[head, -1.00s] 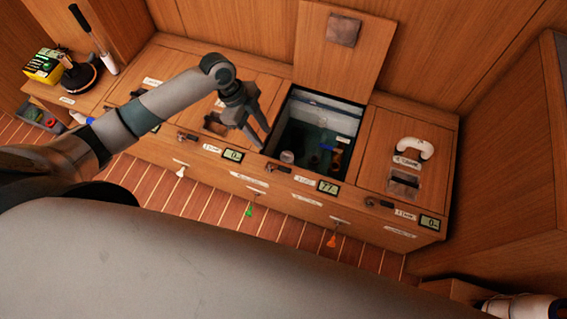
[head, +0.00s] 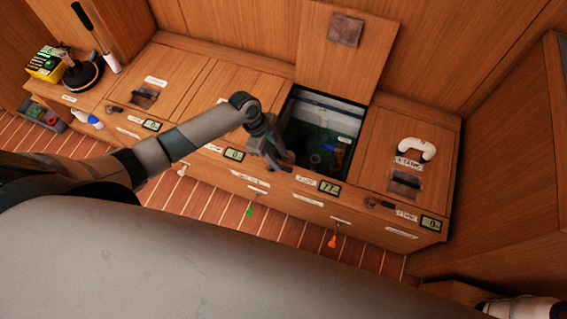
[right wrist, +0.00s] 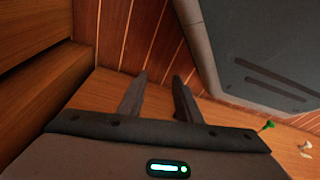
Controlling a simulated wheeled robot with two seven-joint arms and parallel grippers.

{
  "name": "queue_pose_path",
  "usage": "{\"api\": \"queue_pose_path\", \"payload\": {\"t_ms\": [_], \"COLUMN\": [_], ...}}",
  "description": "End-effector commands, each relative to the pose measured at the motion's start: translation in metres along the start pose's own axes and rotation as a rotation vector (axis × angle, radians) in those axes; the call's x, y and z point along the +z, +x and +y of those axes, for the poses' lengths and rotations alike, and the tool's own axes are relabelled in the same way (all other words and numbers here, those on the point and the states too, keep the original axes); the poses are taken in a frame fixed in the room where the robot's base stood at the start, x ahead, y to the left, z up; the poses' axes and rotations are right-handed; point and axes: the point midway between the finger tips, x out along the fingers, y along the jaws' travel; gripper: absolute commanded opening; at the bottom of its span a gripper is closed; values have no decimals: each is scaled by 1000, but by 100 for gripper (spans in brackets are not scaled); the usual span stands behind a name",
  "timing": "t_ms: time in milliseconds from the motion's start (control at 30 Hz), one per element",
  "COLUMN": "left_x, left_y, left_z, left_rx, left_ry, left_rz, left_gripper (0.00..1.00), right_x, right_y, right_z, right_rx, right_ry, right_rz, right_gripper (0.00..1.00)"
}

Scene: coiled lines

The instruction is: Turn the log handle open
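My left gripper (head: 274,158) is over the front ledge of the wooden locker bench, at the near left corner of the open compartment (head: 322,135). It covers the spot where a small dark turn handle showed earlier. Whether its fingers touch or hold that handle cannot be told. Similar dark handles sit on the ledge at the right (head: 372,203) and far left (head: 115,108). The labels are too small to read, so I cannot tell which is the log handle. My right gripper (right wrist: 160,77) is open and empty in the right wrist view, above the plank floor.
The compartment's lid (head: 345,45) stands upright behind it. A white curved pipe (head: 415,149) lies on the right lid. A wooden wall closes the right side.

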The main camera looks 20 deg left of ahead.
Motion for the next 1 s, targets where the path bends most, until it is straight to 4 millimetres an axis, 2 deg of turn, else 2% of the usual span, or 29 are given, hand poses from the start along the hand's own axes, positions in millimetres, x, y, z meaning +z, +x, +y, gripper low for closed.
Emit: {"api": "queue_pose_path", "payload": {"t_ms": [100, 300, 733, 767, 800, 900, 1000], "left_x": [-1, 0, 0, 0, 0, 0, 0], "left_y": [20, 40, 47, 47, 46, 46, 46], "left_z": [1, 0, 0, 0, 0, 0, 0], "left_rx": [2, 1, 0, 0, 0, 0, 0], "left_ry": [-2, -1, 0, 0, 0, 0, 0], "left_rz": [1, 0, 0, 0, 0, 0, 0], "left_gripper": [34, 34, 34, 30, 20, 0, 0], "right_x": [-2, 0, -5, -5, -5, -5, -5], "right_y": [-3, -5, -8, -7, -7, -7, -6], "right_z": [0, -1, 0, 0, 0, 0, 0], "right_rx": [0, -1, 0, 0, 0, 0, 1], "right_ry": [0, 0, 0, 0, 0, 0, 0], "right_rz": [2, -4, 3, 3, 2, 2, 1], "right_gripper": [31, 31, 31, 31, 31, 31, 31]}}
